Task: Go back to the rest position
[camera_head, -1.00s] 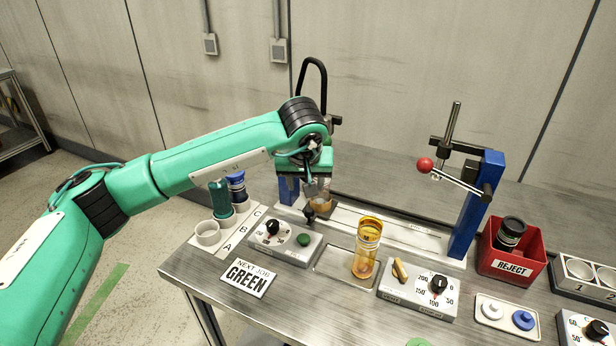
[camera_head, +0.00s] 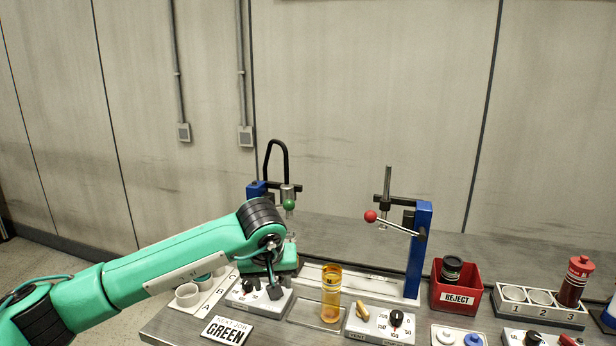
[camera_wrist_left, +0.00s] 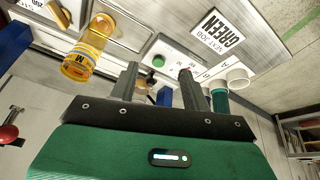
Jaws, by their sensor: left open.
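My left gripper (camera_head: 274,288) hangs over the grey dial box at the front left of the bench in the head view. In the left wrist view its two fingers (camera_wrist_left: 158,75) stand apart with nothing held between them. A black knob and a green button (camera_wrist_left: 159,61) show beyond the fingers. The left blue stand (camera_head: 257,190) with its black hose loop and green-ball lever (camera_head: 289,204) is behind the gripper. The stand's lower part is hidden by my arm. My right gripper is not in view.
A clear amber cylinder (camera_head: 331,296) stands right of the gripper and also shows in the left wrist view (camera_wrist_left: 88,52). White cups (camera_head: 187,295) are at left. A blue stand with red-ball lever (camera_head: 371,216) and a red REJECT bin (camera_head: 460,299) are to the right.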

